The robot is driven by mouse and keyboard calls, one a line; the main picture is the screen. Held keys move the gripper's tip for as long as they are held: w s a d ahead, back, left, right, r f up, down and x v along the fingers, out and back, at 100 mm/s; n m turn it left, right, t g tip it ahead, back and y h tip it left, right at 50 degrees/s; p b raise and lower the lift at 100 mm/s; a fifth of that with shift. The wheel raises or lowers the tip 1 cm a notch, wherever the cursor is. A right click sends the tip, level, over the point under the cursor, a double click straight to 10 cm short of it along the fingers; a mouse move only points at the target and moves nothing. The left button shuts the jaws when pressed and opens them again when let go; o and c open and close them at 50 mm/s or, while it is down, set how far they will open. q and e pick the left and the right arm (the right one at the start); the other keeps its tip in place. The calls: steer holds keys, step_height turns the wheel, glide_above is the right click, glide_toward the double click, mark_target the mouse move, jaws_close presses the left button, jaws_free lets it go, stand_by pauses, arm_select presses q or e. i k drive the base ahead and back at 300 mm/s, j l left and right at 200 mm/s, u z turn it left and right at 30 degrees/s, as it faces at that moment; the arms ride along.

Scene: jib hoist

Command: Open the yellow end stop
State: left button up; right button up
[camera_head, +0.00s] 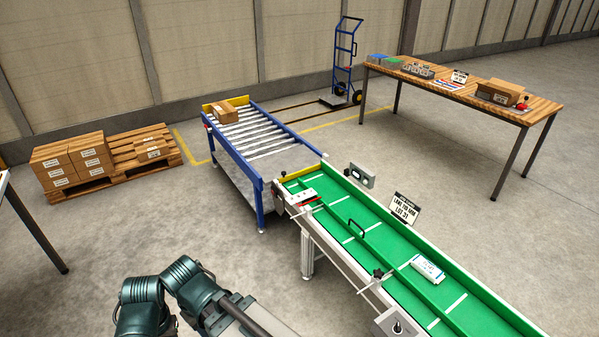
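A yellow bar (299,173) stands across the near end of the roller conveyor (262,143), where it meets the green belt conveyor (365,235). A second yellow plate (238,101) closes the far end of the rollers, behind a carton (224,112). I cannot tell for sure which of the two is the end stop; both look upright across the conveyor. Teal and grey links of my own arm show at the bottom left, but no fingertips are visible. My other arm is not seen.
A pallet with cartons (110,158) is left, a wooden workbench (455,88) and blue hand truck (345,65) behind. Floor between is clear.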

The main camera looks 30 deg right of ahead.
mark_target(290, 177)
steer(key=z, duration=0.5)
steer(key=i+z, duration=0.7)
steer(key=z, duration=0.2)
steer(key=i+j+z, duration=0.15)
steer(key=i+j, duration=0.3)
steer(key=i, duration=0.2)
steer(key=i+j+z, duration=0.2)
steer(key=i+j, duration=0.35)
steer(key=i, duration=0.1)
